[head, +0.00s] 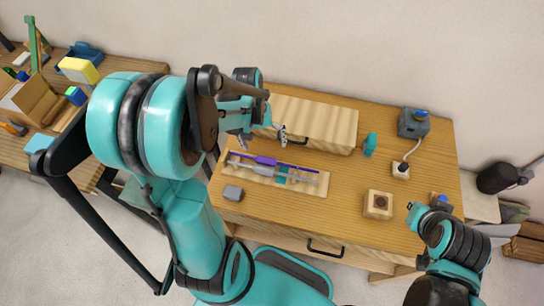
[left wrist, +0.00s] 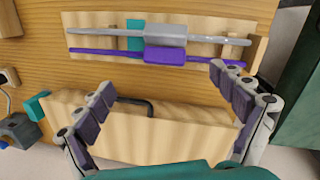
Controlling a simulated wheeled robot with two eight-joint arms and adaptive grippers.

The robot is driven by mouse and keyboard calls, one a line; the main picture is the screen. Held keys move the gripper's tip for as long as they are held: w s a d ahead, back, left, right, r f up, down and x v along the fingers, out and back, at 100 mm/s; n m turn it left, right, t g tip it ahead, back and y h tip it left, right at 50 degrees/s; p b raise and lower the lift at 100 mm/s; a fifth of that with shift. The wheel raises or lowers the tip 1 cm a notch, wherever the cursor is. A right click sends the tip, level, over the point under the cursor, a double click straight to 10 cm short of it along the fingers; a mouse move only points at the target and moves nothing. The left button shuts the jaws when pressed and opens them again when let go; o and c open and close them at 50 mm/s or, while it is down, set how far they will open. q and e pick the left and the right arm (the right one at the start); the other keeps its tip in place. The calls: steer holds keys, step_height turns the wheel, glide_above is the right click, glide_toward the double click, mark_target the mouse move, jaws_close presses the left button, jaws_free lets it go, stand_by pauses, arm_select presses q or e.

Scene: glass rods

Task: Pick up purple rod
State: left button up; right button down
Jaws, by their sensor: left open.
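The purple rod (head: 300,168) has a thicker purple sleeve in its middle and lies across a low wooden rack (head: 313,187). It also shows in the left wrist view (left wrist: 185,56). A grey rod (head: 245,166) with a pale sleeve lies parallel to it, nearer my body; it also shows in the left wrist view (left wrist: 100,33). My left gripper (head: 263,138) is open and empty. It is above the table by the purple rod, on the side away from my body. In the left wrist view its fingers (left wrist: 162,80) are spread wide and apart from the purple rod.
A long wooden drawer box (head: 320,122) with a dark handle stands behind the rack, beneath the left gripper.

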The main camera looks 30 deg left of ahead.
mark_target(267, 161)
arm_select(q)
steer(key=f+b, duration=0.1)
steer(key=f, duration=0.4)
steer(key=d+f+b, duration=0.1)
steer(key=f, duration=0.1)
steer(key=shift+s+f+b, duration=0.25)
steer(key=shift+f+b, duration=0.05)
steer(key=shift+b, duration=0.05)
steer(key=shift+c, duration=0.2)
steer(key=shift+s, duration=0.1)
steer(key=c, duration=1.4)
